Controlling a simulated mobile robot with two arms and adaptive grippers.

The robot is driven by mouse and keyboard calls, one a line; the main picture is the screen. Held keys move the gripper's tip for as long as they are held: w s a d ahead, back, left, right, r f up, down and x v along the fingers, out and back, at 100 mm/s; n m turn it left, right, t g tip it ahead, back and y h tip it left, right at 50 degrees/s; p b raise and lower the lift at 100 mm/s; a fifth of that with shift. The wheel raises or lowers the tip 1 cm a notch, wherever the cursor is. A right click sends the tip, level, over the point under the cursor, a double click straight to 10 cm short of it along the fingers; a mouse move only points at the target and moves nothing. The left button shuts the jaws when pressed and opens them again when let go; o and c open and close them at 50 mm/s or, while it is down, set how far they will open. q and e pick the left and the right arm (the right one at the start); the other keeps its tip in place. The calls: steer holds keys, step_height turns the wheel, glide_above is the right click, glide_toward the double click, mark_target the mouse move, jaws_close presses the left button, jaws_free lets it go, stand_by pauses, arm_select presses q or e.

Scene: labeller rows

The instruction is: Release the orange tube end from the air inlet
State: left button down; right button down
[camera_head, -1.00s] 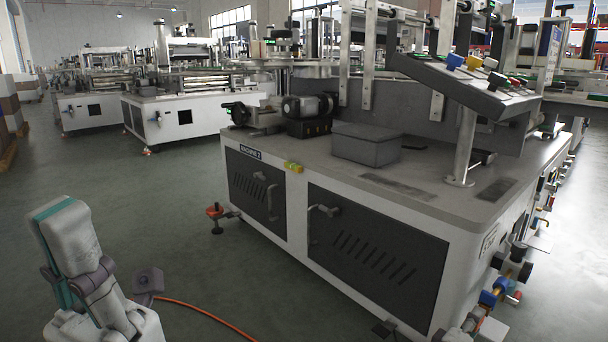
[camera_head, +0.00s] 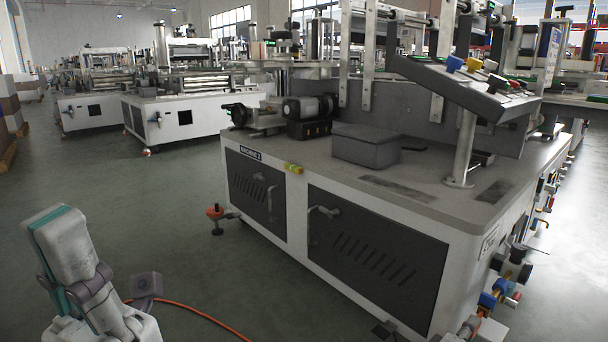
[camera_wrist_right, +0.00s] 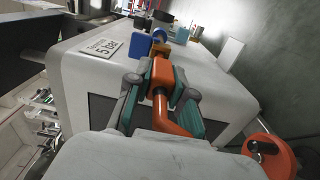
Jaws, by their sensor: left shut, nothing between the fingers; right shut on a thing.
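In the right wrist view, my right gripper (camera_wrist_right: 158,90) is shut on the orange tube end (camera_wrist_right: 161,72). A thick orange bend runs from the tube end back toward the gripper body. Just beyond the fingertips is a blue and orange fitting (camera_wrist_right: 160,47), probably the air inlet, at the white machine. I cannot tell whether the tube end still touches it. In the head view, part of my left arm (camera_head: 72,245) stands at the lower left; its fingertips do not show. An orange tube (camera_head: 200,313) runs along the floor beside it.
The white machine (camera_head: 375,275) with dark doors fills the right. Blue and red valve fittings (camera_head: 487,300) line its right side. A label plate (camera_wrist_right: 100,48) is beside the fitting. An orange machine foot (camera_wrist_right: 270,155) is at lower right. Open floor (camera_head: 150,200) lies left.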

steer(key=shift+p+v, duration=0.7)
steer(key=shift+v, duration=1.3)
